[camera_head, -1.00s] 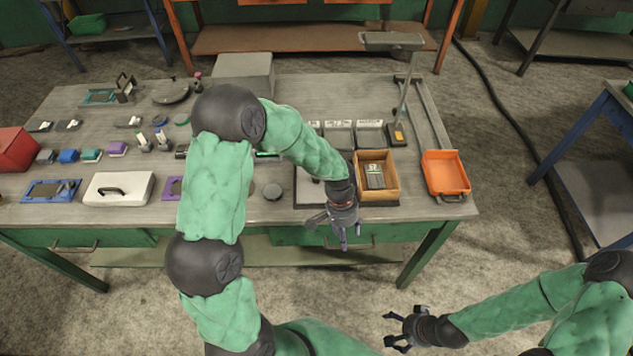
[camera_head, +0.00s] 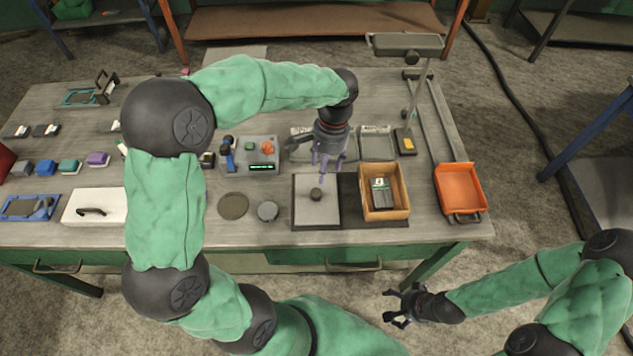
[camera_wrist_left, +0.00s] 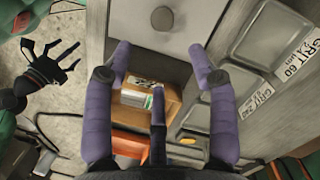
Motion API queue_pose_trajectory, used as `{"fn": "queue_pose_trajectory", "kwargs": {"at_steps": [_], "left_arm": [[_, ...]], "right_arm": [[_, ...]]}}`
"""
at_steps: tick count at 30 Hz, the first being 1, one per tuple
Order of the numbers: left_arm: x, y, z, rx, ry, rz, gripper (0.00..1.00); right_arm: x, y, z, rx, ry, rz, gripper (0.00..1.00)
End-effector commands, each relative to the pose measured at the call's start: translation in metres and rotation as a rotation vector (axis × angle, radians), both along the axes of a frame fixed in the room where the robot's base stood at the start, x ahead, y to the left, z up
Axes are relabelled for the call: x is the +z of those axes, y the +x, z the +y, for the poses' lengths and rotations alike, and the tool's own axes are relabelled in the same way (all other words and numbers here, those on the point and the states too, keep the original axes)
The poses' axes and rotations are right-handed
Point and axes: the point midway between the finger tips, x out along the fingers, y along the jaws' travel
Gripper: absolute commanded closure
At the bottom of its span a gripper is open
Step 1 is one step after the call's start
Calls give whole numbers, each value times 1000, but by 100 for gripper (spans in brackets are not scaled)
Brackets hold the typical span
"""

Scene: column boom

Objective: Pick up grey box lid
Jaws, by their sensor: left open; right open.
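The grey box lid (camera_head: 307,213) lies flat near the table's front edge in the head view, a square plate with a small dark round knob. It also shows at the top of the left wrist view (camera_wrist_left: 193,22), with its knob between and beyond my fingers. My left gripper (camera_head: 326,165) is open and empty, above the lid's far edge, with its fingers pointing down. I see no contact with the knob. My right gripper (camera_head: 394,306) is open and empty, in front of the table; it also shows at the left of the wrist view (camera_wrist_left: 55,65).
A wooden box (camera_head: 401,206) with packs inside stands right of the lid, and an orange tray (camera_head: 460,180) beyond it. Grey grit bins (camera_head: 377,145) stand behind. A round grey disc (camera_head: 267,211) and a stand with a grey head (camera_head: 405,42) are nearby.

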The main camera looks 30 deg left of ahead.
Motion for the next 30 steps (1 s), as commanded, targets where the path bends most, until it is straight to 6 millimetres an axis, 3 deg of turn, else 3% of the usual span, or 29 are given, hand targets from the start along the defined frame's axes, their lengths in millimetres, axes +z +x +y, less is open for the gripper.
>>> {"fn": "queue_pose_trajectory", "kwargs": {"at_steps": [5,12,20,30], "left_arm": [[-4,-3,3,0,11,6,42],[-39,-9,5,0,9,5,42],[-57,-12,6,0,9,4,42],[-99,-23,11,0,9,5,42]], "right_arm": [[-4,-1,0,-1,0,1,13],[-15,-1,0,-1,0,1,13],[-20,-1,0,-1,0,1,13],[-39,-1,0,0,0,1,13]]}}
